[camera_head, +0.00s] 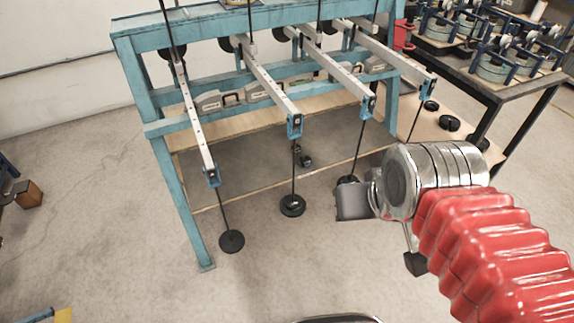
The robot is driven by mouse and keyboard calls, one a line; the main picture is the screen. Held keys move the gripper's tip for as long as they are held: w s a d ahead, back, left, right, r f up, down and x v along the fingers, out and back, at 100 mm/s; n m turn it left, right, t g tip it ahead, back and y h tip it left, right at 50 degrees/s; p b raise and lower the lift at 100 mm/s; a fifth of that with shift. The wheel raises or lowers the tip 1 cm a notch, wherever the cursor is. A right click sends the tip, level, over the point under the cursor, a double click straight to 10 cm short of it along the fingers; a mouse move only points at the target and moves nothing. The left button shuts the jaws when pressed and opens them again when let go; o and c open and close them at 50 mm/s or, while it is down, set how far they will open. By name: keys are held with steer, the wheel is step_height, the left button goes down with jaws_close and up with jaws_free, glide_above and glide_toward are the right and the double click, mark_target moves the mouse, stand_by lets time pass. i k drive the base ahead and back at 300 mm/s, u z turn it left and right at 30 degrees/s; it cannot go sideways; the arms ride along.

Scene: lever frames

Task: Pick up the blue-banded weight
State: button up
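I cannot make out a blue band on any weight. Several black disc weights lie on the wooden board at the right of the frame, among them one near the board's middle (449,123) and one farther back (431,105). My wrist and red sleeve hide part of the board and floor.
The teal lever frame (180,205) holds several grey lever arms with blue ends (294,125) jutting towards me. A dark table (490,90) with blue apparatus stands at the back right.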

mark_target(307, 163)
steer(key=u, duration=0.55)
steer(key=i, duration=1)
steer(key=u, duration=0.05)
